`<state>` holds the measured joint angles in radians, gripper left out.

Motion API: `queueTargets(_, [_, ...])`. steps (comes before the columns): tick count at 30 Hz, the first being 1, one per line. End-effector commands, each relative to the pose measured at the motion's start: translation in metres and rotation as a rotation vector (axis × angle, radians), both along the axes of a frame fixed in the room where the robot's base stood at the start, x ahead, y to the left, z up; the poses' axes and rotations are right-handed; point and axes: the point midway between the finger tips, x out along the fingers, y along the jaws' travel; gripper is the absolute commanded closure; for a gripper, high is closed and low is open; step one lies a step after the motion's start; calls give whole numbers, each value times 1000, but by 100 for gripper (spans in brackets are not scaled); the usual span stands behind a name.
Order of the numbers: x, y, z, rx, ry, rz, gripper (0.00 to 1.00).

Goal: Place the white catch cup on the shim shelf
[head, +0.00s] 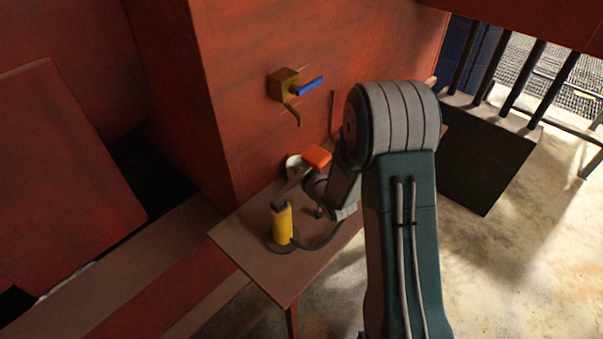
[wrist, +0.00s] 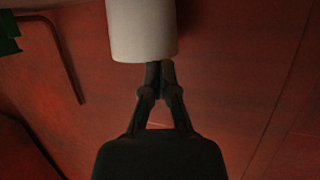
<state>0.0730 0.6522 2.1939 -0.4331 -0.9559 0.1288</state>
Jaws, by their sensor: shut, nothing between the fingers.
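The white catch cup (head: 293,168) stands at the back of a brown table, close to the red wall, partly hidden by an orange block and dark parts in front of it. In the wrist view the cup (wrist: 142,30) is large at the top, just beyond my fingertips. My gripper (wrist: 159,68) is shut with its fingers together and empty. Its tips are at the cup's edge; I cannot tell whether they touch it. In the head view my arm hides most of the gripper. I cannot tell which surface is the shim shelf.
The brown table (head: 240,240) bears a yellow cylinder (head: 282,226) on a dark round base with a black hose. An orange block (head: 317,156) is beside the cup. A brass tap (head: 284,86) with a blue lever juts from the wall above. A dark box (head: 485,165) stands right.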

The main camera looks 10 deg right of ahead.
Motion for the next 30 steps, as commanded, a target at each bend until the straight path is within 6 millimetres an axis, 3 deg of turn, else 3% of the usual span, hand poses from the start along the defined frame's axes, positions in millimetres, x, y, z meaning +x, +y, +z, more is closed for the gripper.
queueTargets(8, [-4, 0, -5, -3, 16, 0, 100])
queueTargets(17, [-31, -10, -5, 0, 14, 0, 100])
queueTargets(30, [-30, -8, -3, -1, 8, 1, 100])
